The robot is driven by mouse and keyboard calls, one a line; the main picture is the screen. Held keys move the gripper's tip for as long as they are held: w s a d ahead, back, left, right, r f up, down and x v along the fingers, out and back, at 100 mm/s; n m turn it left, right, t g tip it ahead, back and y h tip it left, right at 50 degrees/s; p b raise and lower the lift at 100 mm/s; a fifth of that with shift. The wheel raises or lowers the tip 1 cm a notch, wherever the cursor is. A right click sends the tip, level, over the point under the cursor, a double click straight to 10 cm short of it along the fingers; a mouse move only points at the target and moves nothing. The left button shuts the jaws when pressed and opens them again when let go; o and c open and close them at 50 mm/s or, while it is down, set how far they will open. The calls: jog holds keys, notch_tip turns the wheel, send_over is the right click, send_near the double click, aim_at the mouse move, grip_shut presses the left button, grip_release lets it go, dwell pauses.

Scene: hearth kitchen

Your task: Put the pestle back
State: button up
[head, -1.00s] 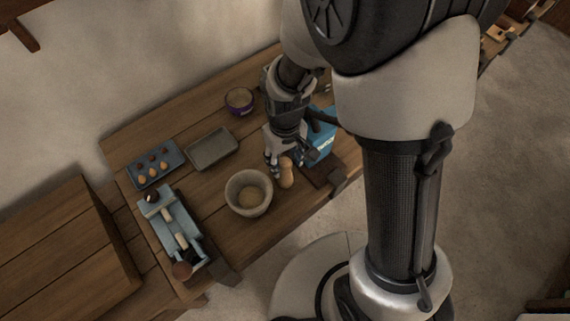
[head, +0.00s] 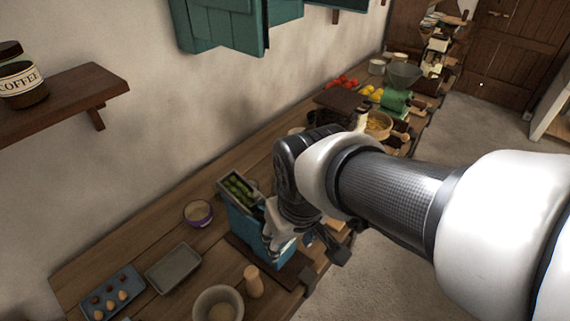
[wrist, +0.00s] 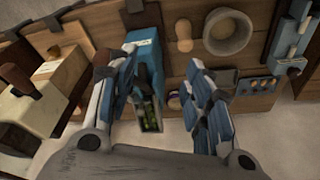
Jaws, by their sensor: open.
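The pestle (head: 253,281) is a pale wooden piece with a rounded top, apparently upright on the table. It is just right of the stone mortar (head: 217,303), outside it. In the wrist view the pestle (wrist: 184,36) and the mortar (wrist: 228,32) show at the top, side by side. My gripper (head: 279,243) is by the blue box, beyond the pestle and apart from it. In the wrist view my gripper (wrist: 160,85) has its fingers wide apart, with nothing held between them. The mortar's inside is only partly visible.
The blue box (head: 243,221) with green contents stands close to my gripper; it also shows between the fingers in the wrist view (wrist: 144,55). A grey tray (head: 173,268), an egg tray (head: 112,296) and a purple-banded bowl (head: 198,213) lie left. More kitchenware fills the far counter.

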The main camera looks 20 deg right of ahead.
jog(key=s+d+r+m+t, duration=0.1)
jog(key=s+d+r, duration=0.2)
jog(key=s, duration=0.4)
jog(key=shift+s+d+r+m+t, duration=0.15)
jog(key=shift+r+m+t, duration=0.25)
jog(key=shift+r, duration=0.45)
